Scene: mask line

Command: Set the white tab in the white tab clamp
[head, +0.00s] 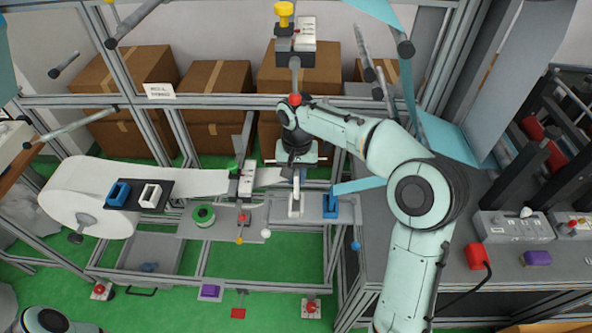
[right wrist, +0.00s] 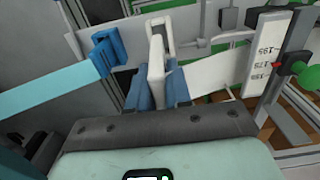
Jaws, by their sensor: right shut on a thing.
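My right gripper (head: 297,170) is shut on the white tab (right wrist: 155,62), a thick upright white piece held between the blue fingers in the right wrist view. The white web strip (right wrist: 215,76) runs from the fingers to the right there. The white tab clamp (head: 295,209) stands just below the fingers in the head view. In the right wrist view the clamp (right wrist: 159,28) shows just beyond the tab. Tab and clamp look close together; I cannot tell whether they touch. My left gripper is not in view.
The blue clamp (head: 330,206) beside the white clamp has a light blue strip (head: 358,186) running into it. A large white roll (head: 85,200) stands at left, near a blue holder and a white holder (head: 150,195). A green spool (head: 203,215) sits left of the clamps.

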